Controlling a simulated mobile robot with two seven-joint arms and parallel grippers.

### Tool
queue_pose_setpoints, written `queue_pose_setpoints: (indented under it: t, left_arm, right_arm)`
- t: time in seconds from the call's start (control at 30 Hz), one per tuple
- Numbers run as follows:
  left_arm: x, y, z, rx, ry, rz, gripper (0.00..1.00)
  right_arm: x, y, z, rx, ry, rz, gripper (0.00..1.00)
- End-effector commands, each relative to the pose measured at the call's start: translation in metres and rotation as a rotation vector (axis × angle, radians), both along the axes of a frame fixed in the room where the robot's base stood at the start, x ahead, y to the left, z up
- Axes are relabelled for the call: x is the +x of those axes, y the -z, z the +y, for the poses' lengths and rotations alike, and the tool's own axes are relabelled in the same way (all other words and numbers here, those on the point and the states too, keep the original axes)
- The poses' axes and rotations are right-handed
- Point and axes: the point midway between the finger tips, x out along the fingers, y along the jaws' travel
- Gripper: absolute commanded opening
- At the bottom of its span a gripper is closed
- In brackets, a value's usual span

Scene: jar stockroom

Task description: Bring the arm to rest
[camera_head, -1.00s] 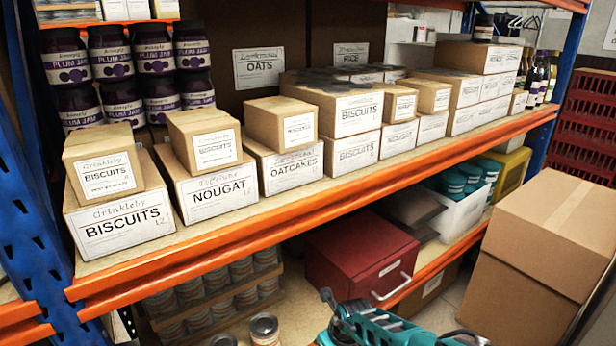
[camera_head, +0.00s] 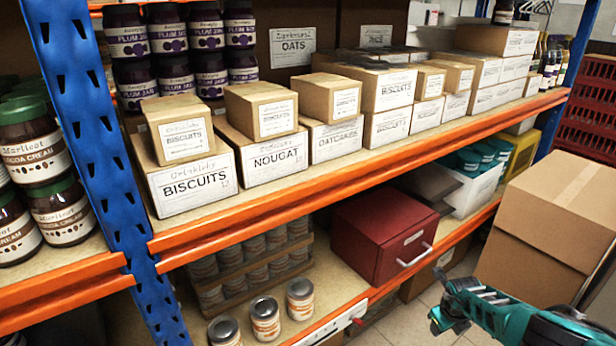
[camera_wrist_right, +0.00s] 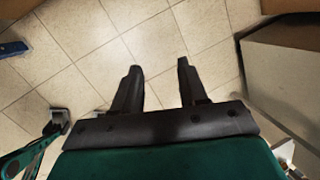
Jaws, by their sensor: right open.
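My right arm comes in at the lower right of the head view, teal and dark. My right gripper (camera_head: 447,318) hangs low in front of the shelving, clear of the red box. In the right wrist view its two dark fingers (camera_wrist_right: 158,84) stand apart with only floor tiles between and beyond them, so it is open and empty. My left gripper does not show in the head view.
A red box (camera_head: 367,237) with a handle sits on the lower shelf, near several tins (camera_head: 265,318). Orange-edged shelving (camera_head: 350,178) holds labelled cartons above. A large cardboard box (camera_head: 540,231) stands at right. Tiled floor (camera_head: 405,327) lies between.

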Motion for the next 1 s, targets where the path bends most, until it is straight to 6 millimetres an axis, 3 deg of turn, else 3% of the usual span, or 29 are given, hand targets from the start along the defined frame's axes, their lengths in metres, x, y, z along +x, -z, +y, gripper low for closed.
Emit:
queue_pose_setpoints:
  t: [0.03,0.1,0.2,0.4,0.5,0.57,0.73,0.8,0.9,1.0]
  left_arm:
    - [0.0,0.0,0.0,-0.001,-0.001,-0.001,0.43]
    - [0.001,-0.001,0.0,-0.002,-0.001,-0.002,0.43]
    - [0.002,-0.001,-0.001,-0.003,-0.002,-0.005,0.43]
    - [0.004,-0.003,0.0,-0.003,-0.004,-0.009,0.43]
    - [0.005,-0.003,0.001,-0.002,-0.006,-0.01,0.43]
    - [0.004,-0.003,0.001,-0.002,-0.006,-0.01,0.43]
    - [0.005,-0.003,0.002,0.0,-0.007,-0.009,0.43]
    - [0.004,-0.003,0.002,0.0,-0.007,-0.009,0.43]
    - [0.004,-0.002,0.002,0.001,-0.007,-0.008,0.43]
    - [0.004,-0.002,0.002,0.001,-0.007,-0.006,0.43]
  right_arm:
    - [-0.006,-0.005,-0.045,-0.039,0.046,0.0,0.43]
    - [-0.016,-0.013,-0.095,-0.083,0.1,0.0,0.43]
    - [-0.033,-0.027,-0.159,-0.139,0.169,0.0,0.43]
    - [-0.072,-0.06,-0.266,-0.24,0.29,-0.001,0.43]
    - [-0.068,-0.016,-0.204,-0.062,0.292,-0.049,0.43]
    - [-0.069,0.002,-0.174,0.044,0.318,-0.084,0.43]
    - [-0.082,0.043,-0.067,0.427,0.467,-0.181,0.43]
    - [-0.091,0.048,-0.024,0.606,0.577,-0.22,0.43]
    - [-0.105,0.042,0.024,0.852,0.773,-0.264,0.43]
    - [-0.122,0.028,0.053,1.069,1.001,-0.29,0.43]
